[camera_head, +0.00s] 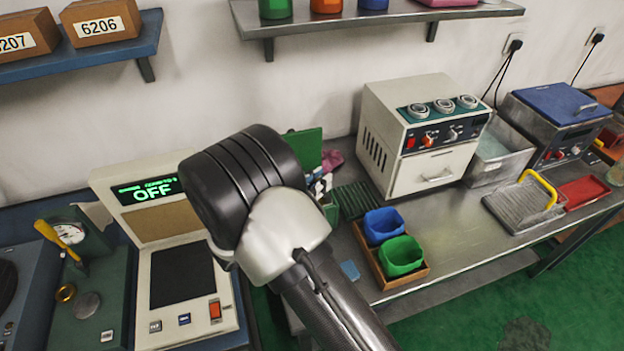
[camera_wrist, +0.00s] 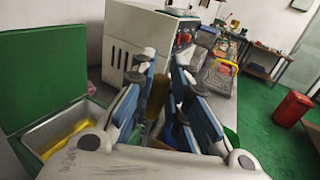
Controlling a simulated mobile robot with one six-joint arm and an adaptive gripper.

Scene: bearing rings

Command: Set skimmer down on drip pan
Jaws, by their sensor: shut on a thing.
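In the wrist view my gripper (camera_wrist: 166,78) has its blue-padded fingers on both sides of a narrow olive-yellow piece (camera_wrist: 156,97), which I take for part of the skimmer. The fingers hide most of it, and its far end cannot be made out. In the head view my dark wrist and arm hide the gripper and what it holds. I cannot tell for certain which thing is the drip pan. A dark green ribbed tray (camera_head: 353,201) lies on the steel bench, just right of my wrist. A grey ribbed tray with a yellow handle (camera_head: 520,205) stands farther right.
An open green-lidded metal tank (camera_wrist: 52,137) with yellow contents is at the left in the wrist view. Blue (camera_head: 384,225) and green (camera_head: 402,256) bins stand in a wooden tray. A cream machine (camera_head: 420,137) stands behind. Bare steel bench (camera_head: 465,233) lies between bins and grey tray.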

